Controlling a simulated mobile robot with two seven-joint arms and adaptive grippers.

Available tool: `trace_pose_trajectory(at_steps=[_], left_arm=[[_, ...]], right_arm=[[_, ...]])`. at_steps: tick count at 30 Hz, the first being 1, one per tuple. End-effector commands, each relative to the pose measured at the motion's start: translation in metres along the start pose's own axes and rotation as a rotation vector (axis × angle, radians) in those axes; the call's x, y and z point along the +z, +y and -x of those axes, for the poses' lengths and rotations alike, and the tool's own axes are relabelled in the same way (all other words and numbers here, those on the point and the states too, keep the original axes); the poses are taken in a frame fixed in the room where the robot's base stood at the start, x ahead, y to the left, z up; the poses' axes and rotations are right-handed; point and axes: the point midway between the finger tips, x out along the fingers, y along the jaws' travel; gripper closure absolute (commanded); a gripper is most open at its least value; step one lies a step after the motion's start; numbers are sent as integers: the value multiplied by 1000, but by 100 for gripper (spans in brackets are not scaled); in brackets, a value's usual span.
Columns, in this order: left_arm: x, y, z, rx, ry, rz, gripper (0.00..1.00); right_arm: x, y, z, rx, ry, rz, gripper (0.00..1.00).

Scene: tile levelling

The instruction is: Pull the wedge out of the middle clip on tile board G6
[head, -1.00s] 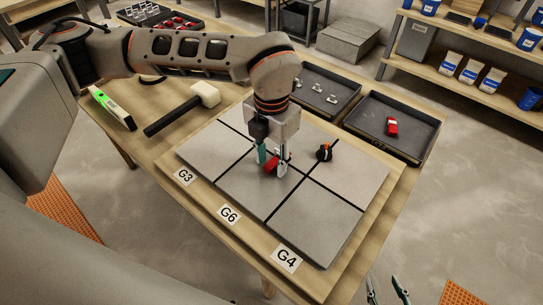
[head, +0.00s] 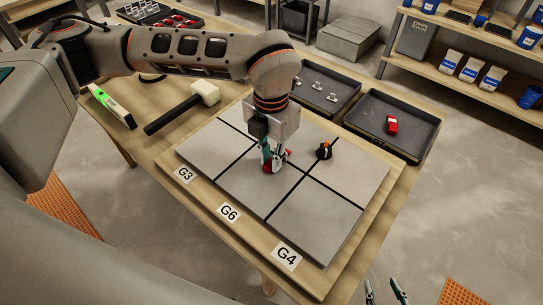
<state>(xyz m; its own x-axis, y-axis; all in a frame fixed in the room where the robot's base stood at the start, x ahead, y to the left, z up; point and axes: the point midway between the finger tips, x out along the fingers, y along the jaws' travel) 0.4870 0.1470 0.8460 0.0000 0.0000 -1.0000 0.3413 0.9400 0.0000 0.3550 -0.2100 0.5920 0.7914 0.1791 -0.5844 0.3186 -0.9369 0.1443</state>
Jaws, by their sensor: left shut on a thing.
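The tile board G6 (head: 240,184) is the middle part of the grey tiled surface, behind the G6 label (head: 229,212). My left gripper (head: 273,166) points down over its tiles and is shut on a red wedge (head: 269,169) low over the surface. The fingers hide most of the wedge and the clip, so I cannot tell whether the wedge is still inside the clip. My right gripper (head: 385,290) is at the bottom edge, away from the table, with its fingers apart and empty.
A black and orange object (head: 325,151) stands on the tiles right of my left gripper. A dark tray (head: 419,151) holds a red wedge (head: 392,126); another tray (head: 345,103) holds several pale clips. A mallet (head: 178,111) and a green level (head: 112,107) lie at the left.

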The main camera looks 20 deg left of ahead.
Motion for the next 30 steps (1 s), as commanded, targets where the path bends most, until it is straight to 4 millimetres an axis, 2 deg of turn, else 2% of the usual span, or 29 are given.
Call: trace_pose_trajectory(at_steps=[14,30], left_arm=[[-7,0,0,0,0,-1,100],[-15,0,1,1,-1,0,100]], right_arm=[[-17,5,-1,7,25,4,60],[-15,4,2,5,17,4,60]])
